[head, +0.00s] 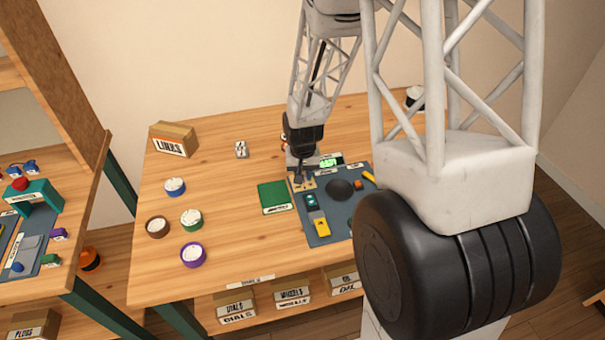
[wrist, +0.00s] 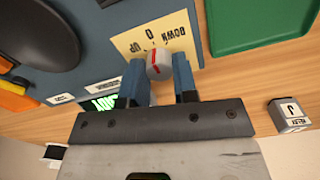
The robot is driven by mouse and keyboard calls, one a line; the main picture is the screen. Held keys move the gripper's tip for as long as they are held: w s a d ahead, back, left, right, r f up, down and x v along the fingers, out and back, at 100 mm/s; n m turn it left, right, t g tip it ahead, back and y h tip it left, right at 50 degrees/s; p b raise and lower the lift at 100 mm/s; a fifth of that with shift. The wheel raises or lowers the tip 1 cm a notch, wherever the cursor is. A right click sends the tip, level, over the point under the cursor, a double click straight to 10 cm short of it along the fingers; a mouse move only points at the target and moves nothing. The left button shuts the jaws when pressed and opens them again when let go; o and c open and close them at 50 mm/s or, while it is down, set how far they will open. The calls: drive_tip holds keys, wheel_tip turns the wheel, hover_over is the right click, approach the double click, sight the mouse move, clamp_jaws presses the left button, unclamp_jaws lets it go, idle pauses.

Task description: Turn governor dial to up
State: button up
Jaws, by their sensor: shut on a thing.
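The governor dial (wrist: 159,66) is a small grey knob with a red line across it. It stands on a pale yellow card (wrist: 127,42) printed with DOWN, 0 and what looks like UP, upside down in the wrist view. My gripper (wrist: 160,70) is shut on the dial, with one blue finger on each side. I cannot tell exactly which mark the red line points to. In the head view my gripper (head: 300,178) reaches down to the back left corner of the blue-grey panel (head: 318,239), and the dial is largely hidden there.
A green tray (head: 274,196) lies left of the panel. A green-lit display (head: 331,162) is close to my gripper's right. A dark round part (head: 340,189) and a yellow part (head: 321,228) sit on the panel. Several round pots stand further left, with clear table around them.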

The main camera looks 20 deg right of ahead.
drive_tip(key=shift+n, duration=0.3)
drive_tip(key=n, duration=0.4)
drive_tip(key=shift+n, duration=1.9)
drive_tip(key=o, duration=0.9)
drive_tip(key=shift+o, duration=0.2)
drive_tip(key=shift+r, duration=0.1)
